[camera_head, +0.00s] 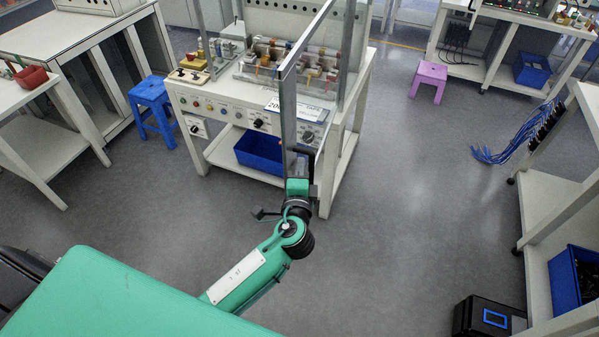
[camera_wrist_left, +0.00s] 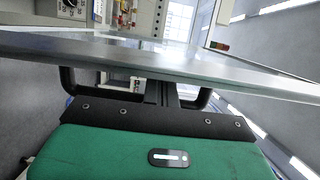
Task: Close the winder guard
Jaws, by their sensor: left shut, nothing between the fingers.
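The winder guard (camera_head: 288,115) is a metal-framed clear panel on the front of the winder bench (camera_head: 230,108). In the head view it stands open, swung out toward me and seen nearly edge-on. My left gripper (camera_head: 298,166) is at the lower part of the guard's near edge, shut and empty. In the left wrist view the guard's grey frame bar (camera_wrist_left: 130,62) crosses just beyond the black fingers and hides their tips. I cannot tell whether they touch it. My right gripper is not in view.
A blue bin (camera_head: 260,150) sits on the bench's lower shelf. A blue stool (camera_head: 152,105) stands left of the bench and a purple stool (camera_head: 429,78) back right. A white rack (camera_head: 545,205) stands at the right. The floor right of the bench is clear.

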